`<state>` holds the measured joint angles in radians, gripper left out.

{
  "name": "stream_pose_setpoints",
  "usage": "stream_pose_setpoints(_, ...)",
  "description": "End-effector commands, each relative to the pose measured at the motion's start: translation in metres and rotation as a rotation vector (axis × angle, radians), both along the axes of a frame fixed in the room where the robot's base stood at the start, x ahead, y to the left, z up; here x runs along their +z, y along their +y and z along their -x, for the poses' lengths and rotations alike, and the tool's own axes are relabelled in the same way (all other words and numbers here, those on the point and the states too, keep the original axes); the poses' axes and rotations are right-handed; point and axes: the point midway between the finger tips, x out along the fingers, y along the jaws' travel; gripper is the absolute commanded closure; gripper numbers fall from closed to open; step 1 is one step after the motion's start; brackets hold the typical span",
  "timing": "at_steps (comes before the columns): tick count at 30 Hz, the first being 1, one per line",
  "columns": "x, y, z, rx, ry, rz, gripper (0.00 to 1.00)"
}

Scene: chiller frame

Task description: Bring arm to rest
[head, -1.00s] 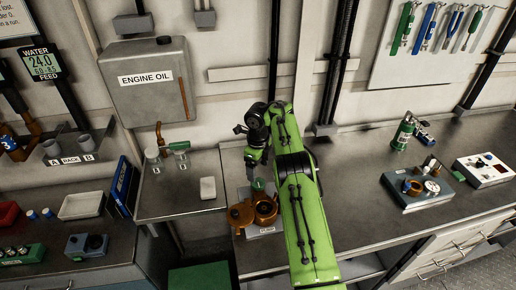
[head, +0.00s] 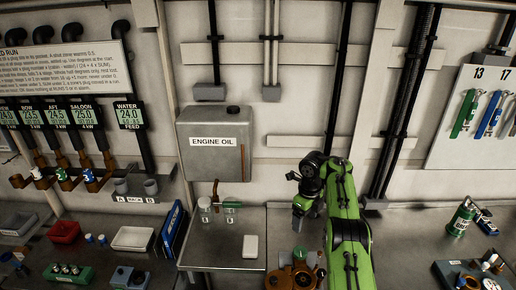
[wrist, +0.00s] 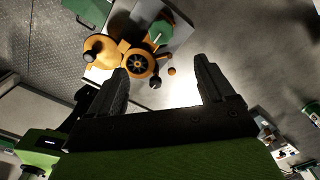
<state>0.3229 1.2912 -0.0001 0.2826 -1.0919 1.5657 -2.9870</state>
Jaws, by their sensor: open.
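My arm is green and reaches up over the metal bench in the head view. My gripper (head: 299,222) hangs at its end, above an orange-brown pump-like device (head: 296,272). In the wrist view my gripper (wrist: 163,88) has its two dark fingers spread apart with nothing between them. The orange device (wrist: 135,62) with a dark round hub and a green part lies beyond the fingertips, apart from them. The device's lower part is cut off by the head view's bottom edge.
An engine oil tank (head: 214,145) hangs on the wall left of my arm. Two glass jars and a white block (head: 250,246) stand on the bench beneath it. A green cylinder (head: 460,218) stands at right. Bench space between my arm and that cylinder looks clear.

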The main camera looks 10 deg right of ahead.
Motion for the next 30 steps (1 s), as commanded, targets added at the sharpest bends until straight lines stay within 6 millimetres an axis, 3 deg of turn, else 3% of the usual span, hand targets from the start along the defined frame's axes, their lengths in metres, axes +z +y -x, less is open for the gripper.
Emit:
stream_pose_setpoints(2,0.019,0.009,-0.001,-0.109,-0.016,-0.014,0.18)
stream_pose_setpoints(8,0.099,0.054,0.015,-0.733,-0.045,-0.109,0.18)
stream_pose_setpoints(12,0.145,0.084,0.048,-1.2,-0.046,-0.186,0.18)
stream_pose_setpoints(16,0.175,0.108,0.092,-1.632,-0.036,-0.266,0.18)
stream_pose_setpoints(19,0.188,0.121,0.132,-1.961,-0.018,-0.332,0.18)
stream_pose_setpoints(23,0.19,0.131,0.19,-2.383,0.018,-0.43,0.18)
stream_pose_setpoints(29,0.158,0.13,0.284,-3.012,0.114,-0.627,0.18)
stream_pose_setpoints(30,0.147,0.128,0.302,3.006,-0.134,0.648,0.18)
